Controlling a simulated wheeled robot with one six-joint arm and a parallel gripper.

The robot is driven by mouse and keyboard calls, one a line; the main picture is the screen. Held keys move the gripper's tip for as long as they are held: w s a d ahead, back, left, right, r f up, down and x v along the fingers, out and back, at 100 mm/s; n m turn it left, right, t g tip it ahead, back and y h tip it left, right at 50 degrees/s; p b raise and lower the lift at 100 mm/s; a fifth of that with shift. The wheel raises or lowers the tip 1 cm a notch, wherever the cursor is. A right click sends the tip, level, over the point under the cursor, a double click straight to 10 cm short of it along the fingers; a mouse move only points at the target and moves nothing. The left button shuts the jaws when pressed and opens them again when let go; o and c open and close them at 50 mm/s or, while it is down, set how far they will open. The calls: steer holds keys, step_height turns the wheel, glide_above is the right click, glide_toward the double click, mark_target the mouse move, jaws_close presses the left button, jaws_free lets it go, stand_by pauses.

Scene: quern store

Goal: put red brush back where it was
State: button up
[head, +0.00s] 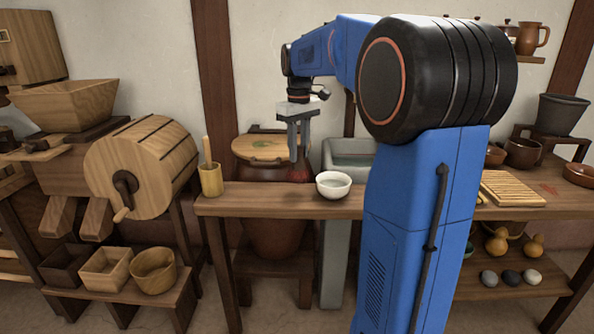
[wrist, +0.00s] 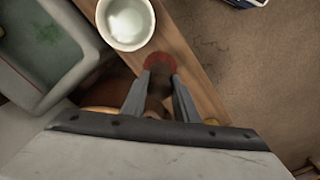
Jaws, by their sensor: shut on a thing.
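The red brush (head: 300,174) is under my gripper (head: 296,156) in the head view, at the back edge of the wooden bench (head: 260,201). My gripper is shut on it, fingers pointing down. In the wrist view the brush's red end (wrist: 160,60) sticks out past the fingertips of my gripper (wrist: 158,84), with its darker part between the fingers. The red end is over or beside the bench plank (wrist: 190,50). I cannot tell whether it touches the wood.
A white bowl (head: 333,185) stands on the bench just right of the brush; the wrist view shows it close by (wrist: 127,22). A wooden cup (head: 211,180) with a stick stands left.

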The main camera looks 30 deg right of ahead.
mark_target(299, 160)
steer(key=shift+f, duration=2.65)
steer(key=shift+f, duration=0.1)
steer(key=o, duration=1.1)
step_height(299, 160, up, 12)
steer(key=shift+r, duration=0.15)
steer(key=s+a+f+t, duration=0.1)
steer(key=s+a+f, duration=0.4)
steer(key=s, duration=0.5)
steer(key=s+a+f+m+t, duration=0.1)
steer(key=s+a+f+t, duration=0.1)
steer(key=s+a+f, duration=0.3)
steer(key=s+a+f+m+t, duration=0.1)
steer(key=s+a+f, duration=0.4)
steer(key=s+f, duration=0.5)
steer(key=shift+s+a+f+t, duration=0.1)
steer(key=shift+s+a+t, duration=0.05)
steer(key=shift+s, duration=0.7)
steer(key=shift+s+a+f+t, duration=0.1)
steer(key=shift+s, duration=0.8)
steer(key=shift+s+a+f+t, duration=0.1)
steer(key=shift+s+a+t, duration=0.05)
steer(key=shift+s, duration=0.7)
